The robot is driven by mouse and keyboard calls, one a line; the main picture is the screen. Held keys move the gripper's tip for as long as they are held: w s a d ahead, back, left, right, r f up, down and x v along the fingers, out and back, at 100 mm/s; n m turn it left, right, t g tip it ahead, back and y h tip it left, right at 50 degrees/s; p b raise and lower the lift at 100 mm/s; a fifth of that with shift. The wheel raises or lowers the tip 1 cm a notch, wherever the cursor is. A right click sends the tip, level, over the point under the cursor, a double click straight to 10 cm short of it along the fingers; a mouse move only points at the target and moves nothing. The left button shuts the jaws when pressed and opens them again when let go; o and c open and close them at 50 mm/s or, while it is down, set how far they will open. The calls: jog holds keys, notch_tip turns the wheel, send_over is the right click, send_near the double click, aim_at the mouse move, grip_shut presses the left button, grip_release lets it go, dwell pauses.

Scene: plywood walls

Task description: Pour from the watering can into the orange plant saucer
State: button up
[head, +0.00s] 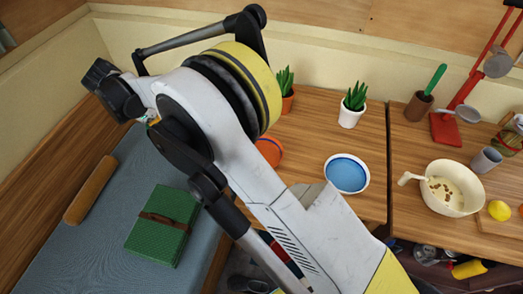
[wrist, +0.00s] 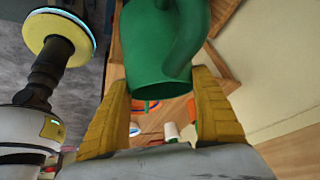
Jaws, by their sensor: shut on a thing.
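In the wrist view my gripper (wrist: 162,82) is shut on the green watering can (wrist: 150,50), with one yellow finger on each side of it. The can's handle curves at its right side, and its upper part runs out of the picture. Its spout and inside are hidden. In the head view the orange plant saucer (head: 269,151) is on the wooden table, partly hidden behind my arm. My gripper and the can do not show in the head view. I cannot tell whether the can is over the saucer or whether anything flows.
A blue plate with a white rim (head: 347,173) lies right of the saucer. A white potted plant (head: 352,106) and an orange potted plant (head: 287,92) stand behind. A cream pot (head: 451,188) is farther right. A green book (head: 162,226) lies on the grey-blue bench at left.

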jog(key=shift+s+d+r, duration=0.1)
jog(key=shift+d, duration=0.2)
jog(key=shift+s+d+y, duration=0.1)
jog(key=shift+d+y, duration=0.6)
jog(key=shift+d, duration=0.05)
jog(key=shift+p, duration=0.3)
jog(key=shift+d, duration=0.1)
jog(key=shift+r, duration=0.1)
jog(key=shift+d, duration=0.25)
